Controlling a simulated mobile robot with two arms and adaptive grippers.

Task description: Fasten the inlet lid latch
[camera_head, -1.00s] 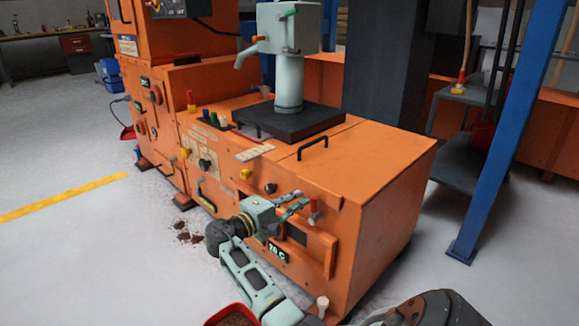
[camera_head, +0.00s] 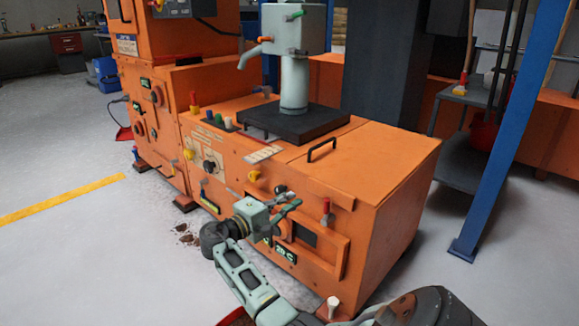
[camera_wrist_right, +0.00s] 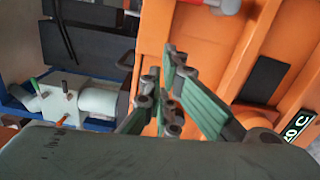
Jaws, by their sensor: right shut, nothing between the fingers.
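The orange machine's top panel has a black bar handle (camera_head: 321,150), probably the inlet lid. A small upright lever with a red tip (camera_head: 326,208) is on the front face below its right part, probably the latch. Whether it is fastened cannot be told. My right gripper (camera_head: 297,204) is shut and empty, left of the red lever and apart from it, in front of the orange face. In the right wrist view, its green fingers (camera_wrist_right: 168,80) point toward the orange surface. A red part (camera_wrist_right: 230,5) shows at that view's top edge. My left gripper is out of view.
A framed dark window (camera_head: 305,235) and a green-lettered display (camera_head: 285,253) are below the gripper. Several knobs, including a yellow one (camera_head: 253,176), stick out to the left. A blue post (camera_head: 497,130) stands at right.

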